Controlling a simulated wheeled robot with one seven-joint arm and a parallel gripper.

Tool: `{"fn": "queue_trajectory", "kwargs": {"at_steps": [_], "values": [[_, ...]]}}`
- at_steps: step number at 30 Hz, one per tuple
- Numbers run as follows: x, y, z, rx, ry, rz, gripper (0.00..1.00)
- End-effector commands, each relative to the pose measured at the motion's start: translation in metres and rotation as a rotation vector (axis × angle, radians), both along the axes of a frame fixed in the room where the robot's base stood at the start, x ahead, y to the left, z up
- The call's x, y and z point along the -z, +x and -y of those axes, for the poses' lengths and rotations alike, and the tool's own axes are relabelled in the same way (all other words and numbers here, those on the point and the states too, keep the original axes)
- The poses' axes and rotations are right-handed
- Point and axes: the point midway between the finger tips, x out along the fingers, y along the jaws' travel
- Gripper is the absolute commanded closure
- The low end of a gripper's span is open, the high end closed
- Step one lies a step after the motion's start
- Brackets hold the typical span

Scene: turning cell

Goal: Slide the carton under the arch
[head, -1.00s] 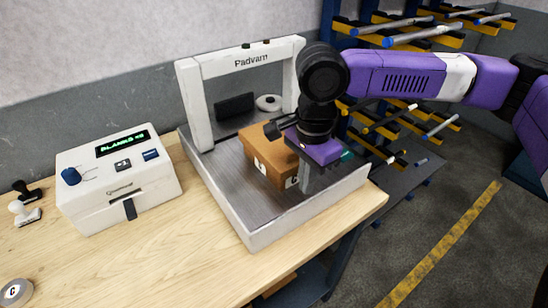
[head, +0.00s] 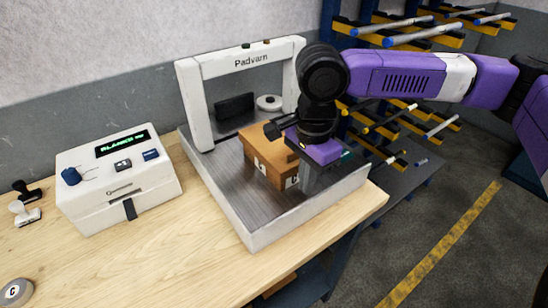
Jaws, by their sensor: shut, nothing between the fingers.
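The brown carton (head: 262,157) stands on the metal plate of the white machine base (head: 232,200), in front of the arch. The white arch (head: 190,95), marked "Padvarn", stands at the back of the base. My gripper (head: 309,183) is shut and empty, with its fingers pointing down close to the carton's right side. Whether the fingers touch the carton cannot be told, because my wrist covers part of the carton's right end.
A dark block (head: 235,106) and a white round disc (head: 269,103) are under and behind the arch. A white control box (head: 118,185) with a display stands left on the wooden bench (head: 150,255). Stamps (head: 25,213) lie at far left. A bar rack (head: 400,110) stands behind my arm.

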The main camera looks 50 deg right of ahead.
Motion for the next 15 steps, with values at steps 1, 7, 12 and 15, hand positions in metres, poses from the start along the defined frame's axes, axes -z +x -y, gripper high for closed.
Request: {"fn": "queue_trajectory", "kwargs": {"at_steps": [1, 7, 12, 15], "values": [[0.0, 0.0, 0.0, 0.0, 0.0, 0.0, 1.0], [0.0, 0.001, 0.0, 0.0, 0.001, 0.0, 1.0], [-0.001, 0.01, 0.002, 0.0, 0.001, 0.0, 1.0], [-0.001, 0.014, 0.004, 0.0, 0.0, 0.0, 1.0]]}}
